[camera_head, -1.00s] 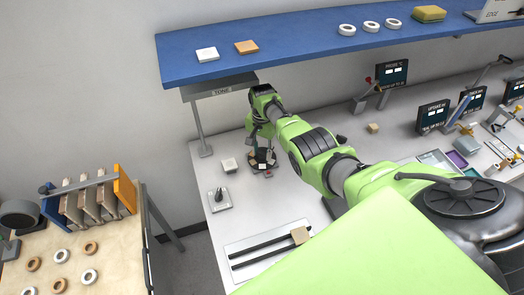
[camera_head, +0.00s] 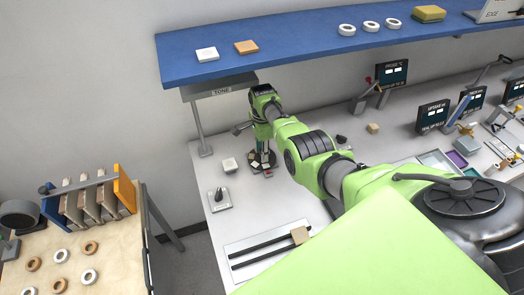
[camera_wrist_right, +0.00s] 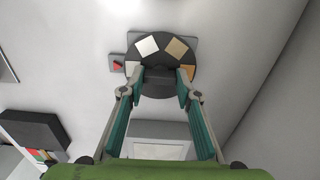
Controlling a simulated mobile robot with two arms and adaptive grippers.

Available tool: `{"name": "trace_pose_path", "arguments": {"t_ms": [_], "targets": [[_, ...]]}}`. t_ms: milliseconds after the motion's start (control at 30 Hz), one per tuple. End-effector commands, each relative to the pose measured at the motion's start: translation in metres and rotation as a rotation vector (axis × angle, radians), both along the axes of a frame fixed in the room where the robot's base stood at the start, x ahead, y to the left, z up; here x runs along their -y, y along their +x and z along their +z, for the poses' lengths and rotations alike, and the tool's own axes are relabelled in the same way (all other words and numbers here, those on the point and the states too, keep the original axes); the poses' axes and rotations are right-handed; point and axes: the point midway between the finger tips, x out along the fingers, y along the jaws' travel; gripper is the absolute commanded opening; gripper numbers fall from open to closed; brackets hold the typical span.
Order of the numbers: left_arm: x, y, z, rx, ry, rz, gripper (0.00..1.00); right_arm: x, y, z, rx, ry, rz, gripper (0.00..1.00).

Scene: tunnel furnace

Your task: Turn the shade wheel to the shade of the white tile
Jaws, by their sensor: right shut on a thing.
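The shade wheel is a dark disc (camera_wrist_right: 160,91) with white, tan, brown and grey-white patches around its face, in the right wrist view. Its white patch (camera_wrist_right: 147,46) is near the top left, with a tan patch beside it. In the head view the wheel (camera_head: 268,167) is partly hidden under my right arm. My right gripper (camera_wrist_right: 164,84) is shut on the dark grip across the wheel's middle. My left gripper is not in view.
A red pointer (camera_wrist_right: 117,65) is beside the wheel's rim. The tone hood (camera_head: 221,88) hangs above the bench under a blue shelf (camera_head: 300,42), which bears another white tile (camera_head: 207,54) and a tan one. A small black knob (camera_head: 219,196) and a slider rail (camera_head: 268,243) are in front.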

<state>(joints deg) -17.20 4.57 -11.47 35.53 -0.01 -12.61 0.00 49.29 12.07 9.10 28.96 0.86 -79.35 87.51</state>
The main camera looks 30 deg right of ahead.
Motion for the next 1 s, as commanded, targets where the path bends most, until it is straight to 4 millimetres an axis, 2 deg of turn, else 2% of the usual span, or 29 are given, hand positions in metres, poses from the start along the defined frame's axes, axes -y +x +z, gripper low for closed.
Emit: {"name": "trace_pose_path", "arguments": {"t_ms": [567, 600, 633, 1000], "targets": [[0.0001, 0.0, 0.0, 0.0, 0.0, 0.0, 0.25, -0.0001, 0.0009, 0.0008, 0.002, 0.001, -0.031, 0.09], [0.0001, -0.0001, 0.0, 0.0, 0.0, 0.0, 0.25, -0.0001, 0.0009, 0.0008, 0.002, 0.001, -0.031, 0.41], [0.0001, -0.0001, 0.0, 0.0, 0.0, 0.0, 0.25, -0.0001, 0.0008, 0.0008, 0.002, 0.001, -0.031, 0.47], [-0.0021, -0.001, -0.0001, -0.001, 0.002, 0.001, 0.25, 0.0001, 0.0005, 0.0012, 0.001, 0.0, -0.029, 0.47]]}}
